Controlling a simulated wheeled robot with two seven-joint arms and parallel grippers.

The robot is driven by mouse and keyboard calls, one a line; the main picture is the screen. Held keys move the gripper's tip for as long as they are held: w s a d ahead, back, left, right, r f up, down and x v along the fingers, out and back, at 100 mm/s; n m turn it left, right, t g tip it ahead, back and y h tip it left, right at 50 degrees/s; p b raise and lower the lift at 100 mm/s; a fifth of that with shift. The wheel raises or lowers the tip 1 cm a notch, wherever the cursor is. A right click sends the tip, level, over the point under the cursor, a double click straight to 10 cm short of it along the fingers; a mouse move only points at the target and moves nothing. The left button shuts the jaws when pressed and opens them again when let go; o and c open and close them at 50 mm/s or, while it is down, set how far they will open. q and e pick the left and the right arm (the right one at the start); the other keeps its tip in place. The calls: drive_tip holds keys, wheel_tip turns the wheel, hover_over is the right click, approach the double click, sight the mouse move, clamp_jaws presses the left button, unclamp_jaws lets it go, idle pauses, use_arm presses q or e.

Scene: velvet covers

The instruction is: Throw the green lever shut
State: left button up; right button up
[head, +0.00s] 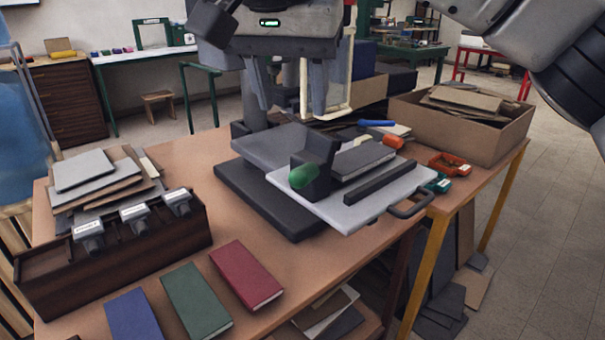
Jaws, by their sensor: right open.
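The green lever (303,176) is a rounded green knob beside a dark upright block (318,158). It sits at the near left end of a pale board with a handle (360,212). A grey slab (363,160) and a dark bar (380,183) also lie on this board. My right gripper (288,106) hangs above and behind the lever, fingers pointing down. It is open, with nothing seen between its fingers, and appears apart from the lever. My left gripper is not in view.
Blue, green and red books (246,275) lie along the table's front. A dark wooden box (112,255) with labelled grey pieces stands left. A cardboard box (463,130) is at the back right, near orange clamps (450,164). Bare table (205,166) shows left of the dark base.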

sight(302, 167)
drive_tip(key=b+x, duration=0.1)
drive_tip(key=x, duration=1.4)
drive_tip(key=shift+f+b, duration=0.3)
clamp_jaws()
drive_tip(key=shift+r, duration=0.1)
